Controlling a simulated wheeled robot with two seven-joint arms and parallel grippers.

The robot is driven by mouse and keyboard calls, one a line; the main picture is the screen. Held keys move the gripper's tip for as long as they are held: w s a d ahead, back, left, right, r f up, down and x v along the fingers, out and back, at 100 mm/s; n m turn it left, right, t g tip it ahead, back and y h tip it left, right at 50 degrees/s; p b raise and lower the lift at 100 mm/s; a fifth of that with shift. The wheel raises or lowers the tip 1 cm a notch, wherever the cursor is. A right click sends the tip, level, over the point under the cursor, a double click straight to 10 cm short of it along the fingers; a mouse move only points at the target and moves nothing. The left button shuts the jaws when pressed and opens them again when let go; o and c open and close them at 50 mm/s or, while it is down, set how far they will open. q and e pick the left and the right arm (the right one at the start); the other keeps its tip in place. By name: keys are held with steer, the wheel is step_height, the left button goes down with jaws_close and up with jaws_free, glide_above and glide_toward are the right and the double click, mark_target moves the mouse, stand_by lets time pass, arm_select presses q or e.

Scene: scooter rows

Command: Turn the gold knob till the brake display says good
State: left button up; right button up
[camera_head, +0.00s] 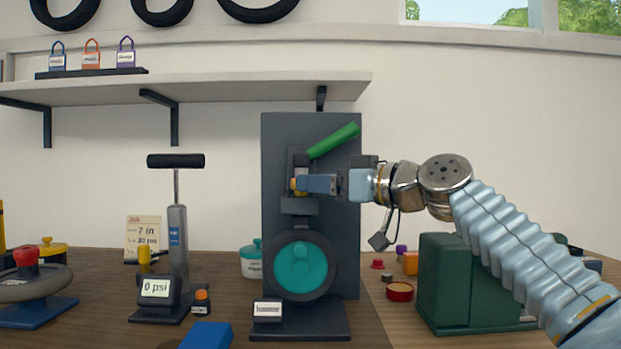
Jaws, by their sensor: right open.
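The dark grey brake stand (341,215) stands upright in the middle of the table. It carries a green lever (334,141) and a teal wheel (301,268) in a dark tyre. The gold knob (294,184) shows as a small yellow patch on the stand, largely hidden by my gripper. The white brake display (267,309) sits on the base, its text too small to read surely. My right gripper (303,184) is open, reaching from the right with its fingertips at the knob. I cannot tell whether they touch it. My left gripper is out of view.
A floor pump (178,250) with a "0 psi" display (156,287) stands left of the brake stand. A wheel on a blue base (35,308) is far left. A green box (447,280) and small red cup (399,291) are right. A shelf (220,88) hangs above.

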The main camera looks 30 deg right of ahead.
steer(key=shift+x, duration=1.4)
steer(key=c, duration=1.1)
steer(key=shift+o, duration=0.2)
steer(key=shift+h, duration=0.3)
